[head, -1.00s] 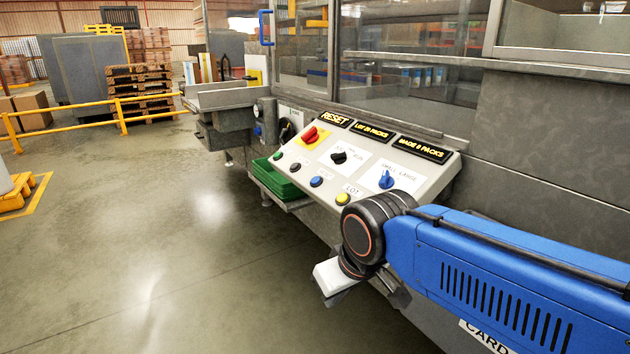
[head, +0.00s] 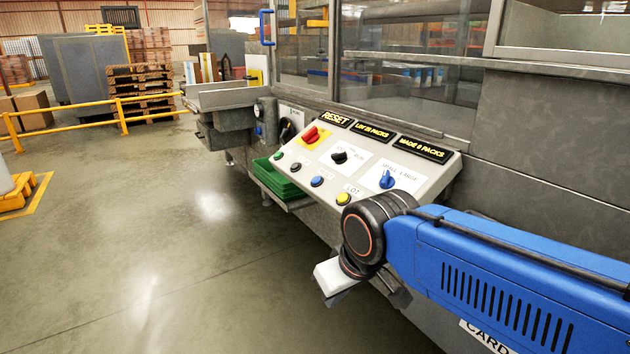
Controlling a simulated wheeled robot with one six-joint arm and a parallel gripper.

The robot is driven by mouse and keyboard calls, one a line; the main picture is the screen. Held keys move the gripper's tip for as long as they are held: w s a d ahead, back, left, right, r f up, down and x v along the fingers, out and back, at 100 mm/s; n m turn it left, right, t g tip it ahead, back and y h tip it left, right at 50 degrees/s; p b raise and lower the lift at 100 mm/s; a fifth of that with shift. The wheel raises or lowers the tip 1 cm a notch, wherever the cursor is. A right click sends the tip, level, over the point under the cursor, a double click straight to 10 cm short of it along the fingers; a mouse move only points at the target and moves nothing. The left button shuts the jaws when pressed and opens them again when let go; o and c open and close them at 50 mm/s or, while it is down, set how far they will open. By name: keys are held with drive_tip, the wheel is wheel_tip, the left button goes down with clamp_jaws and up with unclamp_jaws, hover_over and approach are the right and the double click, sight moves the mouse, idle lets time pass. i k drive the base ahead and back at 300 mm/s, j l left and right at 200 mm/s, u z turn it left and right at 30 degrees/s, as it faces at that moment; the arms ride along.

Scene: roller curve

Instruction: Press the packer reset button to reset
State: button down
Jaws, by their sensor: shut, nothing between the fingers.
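The packer's sloped control panel (head: 428,197) is in the middle of the head view. The other button labels are too small to read. A display (head: 335,119) above reads RESET. My gripper (head: 338,297) is below and in front of the panel's near end, apart from the buttons. It is shut and empty, partly hidden by my wrist.
The panel also has a red switch (head: 311,135) on yellow, a black selector (head: 339,157) and a blue selector (head: 387,179). Displays read LOT 25 PACKS (head: 372,130) and MADE 0 PACKS (head: 422,149). A green tray (head: 275,183) sticks out below. The floor (head: 150,240) to the left is clear.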

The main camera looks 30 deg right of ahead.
sight(315, 180)
drive_tip(key=k+j+z, duration=0.15)
drive_tip(key=z, duration=0.2)
drive_tip(key=k+j+z, duration=0.2)
drive_tip(key=z, duration=0.15)
drive_tip(key=k+j+z, duration=0.2)
drive_tip(key=z, duration=0.15)
